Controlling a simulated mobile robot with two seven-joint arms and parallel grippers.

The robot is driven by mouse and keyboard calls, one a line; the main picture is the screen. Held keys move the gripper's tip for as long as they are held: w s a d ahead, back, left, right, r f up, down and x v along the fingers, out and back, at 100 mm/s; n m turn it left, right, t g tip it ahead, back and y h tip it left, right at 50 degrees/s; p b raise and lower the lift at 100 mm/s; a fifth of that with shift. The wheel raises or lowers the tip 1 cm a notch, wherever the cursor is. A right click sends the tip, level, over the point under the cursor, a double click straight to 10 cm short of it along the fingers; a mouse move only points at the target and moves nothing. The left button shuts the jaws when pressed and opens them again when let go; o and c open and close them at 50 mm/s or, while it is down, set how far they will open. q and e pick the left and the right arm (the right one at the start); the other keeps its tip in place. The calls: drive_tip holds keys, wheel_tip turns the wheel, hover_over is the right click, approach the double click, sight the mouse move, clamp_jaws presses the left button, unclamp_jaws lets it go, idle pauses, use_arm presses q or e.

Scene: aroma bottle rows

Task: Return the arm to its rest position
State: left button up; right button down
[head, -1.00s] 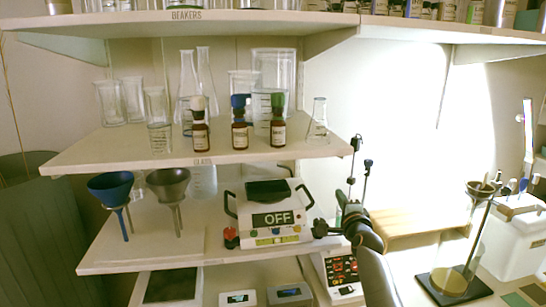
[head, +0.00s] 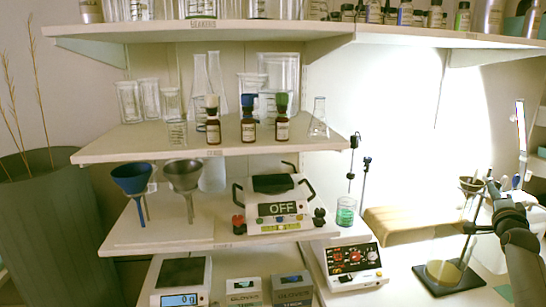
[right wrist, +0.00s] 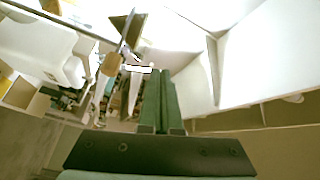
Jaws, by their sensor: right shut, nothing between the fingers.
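My right arm comes in at the right edge of the head view, and its gripper (head: 482,228) is beside the stand with the brass-coloured bowl, clear of the shelves. In the right wrist view the two dark green fingers (right wrist: 161,100) lie together, shut with nothing between them. My left gripper is in neither view. Three small brown dropper bottles stand in a row on the glass shelf: one with a white top (head: 213,127), one with a blue top (head: 248,127) and one with a green top (head: 282,125).
Beakers and flasks (head: 275,85) stand behind the bottles. Below are a blue funnel (head: 132,179), a grey funnel (head: 183,175) and a device marked OFF (head: 275,205). A green-filled beaker (head: 346,212) stands beside it. A wooden board (head: 405,224) lies to the right. A white tub shows in the wrist view (right wrist: 45,55).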

drive_tip(key=s+d+r+h, duration=0.2)
drive_tip(key=s+d+r, duration=0.15)
drive_tip(key=d, duration=0.35)
drive_tip(key=s+a+f+n+g+y, duration=0.25)
drive_tip(key=s+a+f+n, duration=0.4)
drive_tip(key=f, duration=0.55)
drive_tip(key=s+a+f+n+g+y, duration=0.1)
drive_tip(key=s+a+f+n+y, duration=0.2)
drive_tip(key=s+a+f+n, duration=0.45)
drive_tip(key=s+a+f+n+g+y, duration=0.1)
drive_tip(key=s+a+f+n+y, duration=0.4)
drive_tip(key=f, duration=1.1)
drive_tip(key=s+a+f+n+g+y, duration=0.1)
drive_tip(key=s+a+f+n+g, duration=0.15)
drive_tip(key=s+a+f, duration=0.5)
drive_tip(key=s+a+f+n+g, duration=0.2)
drive_tip(key=s+a+n, duration=0.2)
drive_tip(key=s+a, duration=0.75)
drive_tip(key=a+m+t, duration=0.1)
drive_tip(key=a+m, duration=0.3)
drive_tip(key=a, duration=0.7)
drive_tip(key=shift+s+m+y, duration=0.15)
drive_tip(key=shift+m+y, duration=0.2)
drive_tip(key=shift+y, duration=0.1)
